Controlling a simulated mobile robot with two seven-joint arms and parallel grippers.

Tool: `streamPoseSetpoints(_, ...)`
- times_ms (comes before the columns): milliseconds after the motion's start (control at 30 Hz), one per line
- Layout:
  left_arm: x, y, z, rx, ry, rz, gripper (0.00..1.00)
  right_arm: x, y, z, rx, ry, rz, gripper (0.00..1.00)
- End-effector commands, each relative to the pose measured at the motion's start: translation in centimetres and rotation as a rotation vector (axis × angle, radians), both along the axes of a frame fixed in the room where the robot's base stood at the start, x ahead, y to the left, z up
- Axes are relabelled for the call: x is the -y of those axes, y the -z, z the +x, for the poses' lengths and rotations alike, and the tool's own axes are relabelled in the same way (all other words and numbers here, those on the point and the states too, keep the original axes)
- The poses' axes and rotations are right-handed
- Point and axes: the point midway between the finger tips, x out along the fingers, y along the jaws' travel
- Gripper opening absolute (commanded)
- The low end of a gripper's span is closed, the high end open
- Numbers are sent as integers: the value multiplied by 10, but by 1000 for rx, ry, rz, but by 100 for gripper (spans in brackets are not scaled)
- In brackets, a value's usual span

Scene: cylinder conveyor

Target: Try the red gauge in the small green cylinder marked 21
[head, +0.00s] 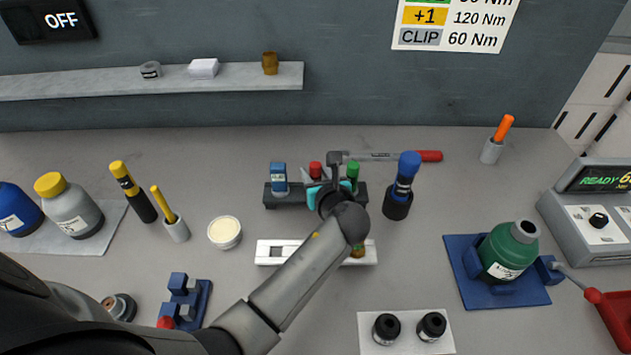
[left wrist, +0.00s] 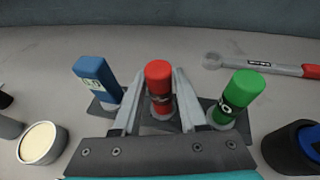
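The red gauge (head: 315,170) stands upright in a dark rack (head: 360,197), between a blue gauge (head: 278,178) and a green-topped gauge (head: 352,172). My left gripper (left wrist: 160,85) is over the rack with one finger on each side of the red gauge (left wrist: 159,88); slim gaps show, so it looks open around it. In the head view the arm partly hides the gripper. A green cylinder (head: 506,258) lies tilted in a blue cradle (head: 462,265) at the right, its dark opening facing up; its label is too small to read. My right gripper is not in view.
A torque wrench (head: 390,156) lies behind the rack. A blue-capped tool in a black holder (head: 397,206) stands right of it. A white plate with two black caps (head: 398,345) lies at the front.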

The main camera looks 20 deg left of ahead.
Motion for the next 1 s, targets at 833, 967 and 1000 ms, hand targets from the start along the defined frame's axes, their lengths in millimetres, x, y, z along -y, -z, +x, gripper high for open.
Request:
streamPoseSetpoints(833, 0, 0, 0, 1, 1, 0, 0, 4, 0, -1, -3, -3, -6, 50)
streamPoseSetpoints(967, 0, -3, 0, 2, 1, 0, 0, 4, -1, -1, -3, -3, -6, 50)
streamPoseSetpoints(1000, 0, -6, 0, 2, 1, 0, 0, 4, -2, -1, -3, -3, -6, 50)
